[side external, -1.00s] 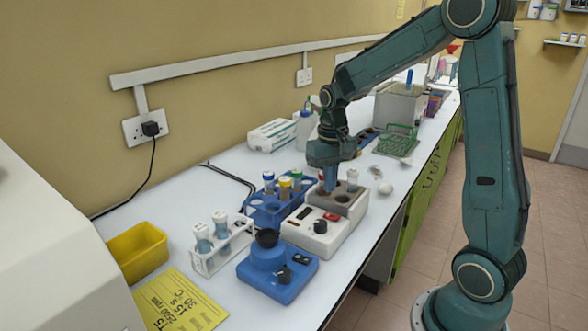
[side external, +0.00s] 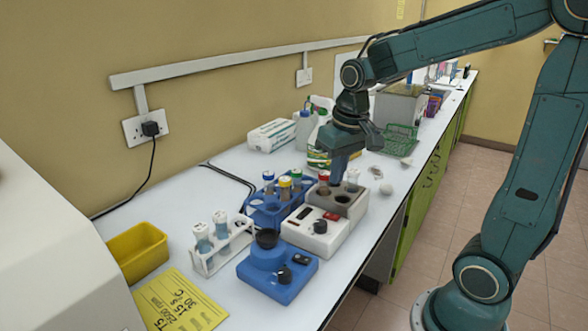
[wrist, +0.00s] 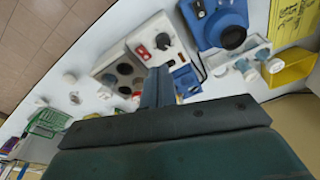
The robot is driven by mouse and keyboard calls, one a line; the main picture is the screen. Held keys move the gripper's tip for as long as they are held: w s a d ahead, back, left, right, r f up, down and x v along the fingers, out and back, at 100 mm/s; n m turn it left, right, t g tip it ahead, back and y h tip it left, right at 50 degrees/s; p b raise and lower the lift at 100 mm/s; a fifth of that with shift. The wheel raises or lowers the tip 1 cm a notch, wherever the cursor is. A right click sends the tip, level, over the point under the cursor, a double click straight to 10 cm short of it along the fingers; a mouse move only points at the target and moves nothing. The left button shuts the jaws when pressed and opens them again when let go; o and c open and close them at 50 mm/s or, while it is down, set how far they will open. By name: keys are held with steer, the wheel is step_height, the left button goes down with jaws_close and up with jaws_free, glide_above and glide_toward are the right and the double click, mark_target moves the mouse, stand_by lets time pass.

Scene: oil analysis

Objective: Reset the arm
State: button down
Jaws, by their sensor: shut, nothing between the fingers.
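My gripper (side external: 338,172) is shut and empty, pointing down. In the side view its fingertips are just above or behind the grey block heater (side external: 343,200); the exact gap cannot be told. In the wrist view the closed fingers (wrist: 158,82) reach toward the heater's white front panel (wrist: 155,38). A red-capped tube (side external: 324,178) and a white-capped tube (side external: 352,178) stand at the heater, apart from each other.
A blue rack (side external: 268,212) with several capped tubes, a white rack (side external: 222,252), a blue vortex mixer (side external: 277,275) and a yellow bin (side external: 137,250) stand on the left. A green rack (side external: 398,137), bottles and a glove box (side external: 271,135) stand farther back.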

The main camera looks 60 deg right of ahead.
steer(key=s+a+r+n+t, duration=0.3)
steer(key=s+a, duration=0.4)
steer(key=s, duration=0.5)
steer(key=shift+s+a+r+n+t, duration=0.25)
steer(key=shift+s+r+n+t, duration=0.05)
steer(key=shift+r+n, duration=0.25)
steer(key=c, duration=2.2)
jaws_free()
